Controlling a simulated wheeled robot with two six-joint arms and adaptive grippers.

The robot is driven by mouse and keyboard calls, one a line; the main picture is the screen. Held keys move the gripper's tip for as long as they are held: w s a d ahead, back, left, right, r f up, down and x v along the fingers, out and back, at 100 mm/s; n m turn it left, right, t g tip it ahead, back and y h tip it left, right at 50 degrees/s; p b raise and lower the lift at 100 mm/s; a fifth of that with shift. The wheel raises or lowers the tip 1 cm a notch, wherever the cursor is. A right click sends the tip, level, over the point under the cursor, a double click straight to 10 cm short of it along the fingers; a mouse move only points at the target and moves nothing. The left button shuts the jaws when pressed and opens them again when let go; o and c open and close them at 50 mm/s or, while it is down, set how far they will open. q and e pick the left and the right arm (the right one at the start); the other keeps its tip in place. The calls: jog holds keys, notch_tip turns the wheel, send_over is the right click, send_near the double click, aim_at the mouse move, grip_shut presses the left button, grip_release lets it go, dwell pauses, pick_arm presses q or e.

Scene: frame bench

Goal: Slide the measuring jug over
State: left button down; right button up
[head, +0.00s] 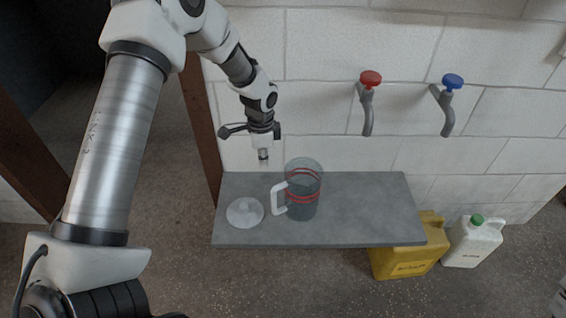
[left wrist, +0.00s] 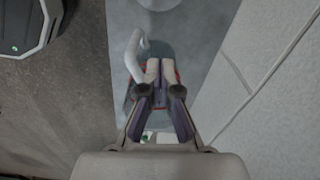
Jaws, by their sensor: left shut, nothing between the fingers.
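The measuring jug (head: 303,196) is clear with red bands and a white handle (head: 279,198) on its left side. It stands upright on a grey slab (head: 365,205), left of the slab's middle. My left gripper (head: 263,156) is shut and empty, pointing down at the upper left of the jug, near the wall. In the left wrist view the shut fingertips (left wrist: 160,66) cover much of the jug; its handle (left wrist: 135,55) shows left of them. I cannot tell whether the fingers touch the jug. My right gripper is not in view.
A whitish round dish (head: 245,212) lies on the slab left of the jug. The slab right of the jug is clear. A red-knobbed tap (head: 369,100) and a blue-knobbed tap (head: 446,105) stick out from the wall. A yellow canister (head: 405,262) and a white jug (head: 472,243) stand below.

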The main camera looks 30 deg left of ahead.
aim_at(295, 192)
pick_arm(q)
jog(key=w+d+f+b, duration=0.2)
jog(key=d+f, duration=0.1)
jog(key=f, duration=0.7)
jog(key=shift+w+d+f+b, duration=0.15)
jog(key=shift+w+f+b, duration=0.05)
jog(key=shift+b, duration=0.15)
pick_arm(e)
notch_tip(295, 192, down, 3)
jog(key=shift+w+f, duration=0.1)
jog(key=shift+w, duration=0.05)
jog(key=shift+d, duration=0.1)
